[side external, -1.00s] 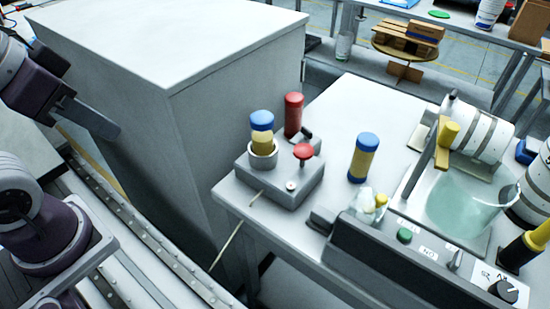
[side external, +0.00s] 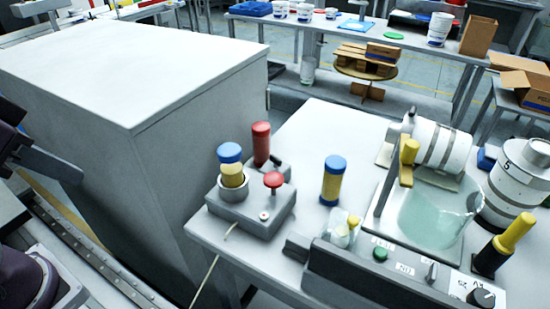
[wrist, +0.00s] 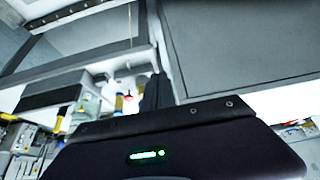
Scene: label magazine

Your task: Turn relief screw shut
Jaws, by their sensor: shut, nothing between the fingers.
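A grey block (side external: 238,212) sits at the near left corner of the white table in the side view. It carries a red mushroom-headed knob (side external: 273,180), a small silver screw head (side external: 264,215) and a ring socket with a blue-and-yellow cylinder (side external: 231,165) standing in it. I cannot tell which of these is the relief screw. A red cylinder (side external: 261,143) stands at the block's back. My gripper's dark fingers (wrist: 155,91) look together and empty in the wrist view, pointing away from the dark housing. In the side view only parts of my arm show, at the left edge, well away from the block.
A large grey cabinet (side external: 140,70) stands between my arm's side and the table. Another blue-and-yellow cylinder (side external: 333,180) stands right of the block. A control panel (side external: 380,265), a beaker (side external: 432,215) and white canisters (side external: 440,148) crowd the table's right. The table's back left is clear.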

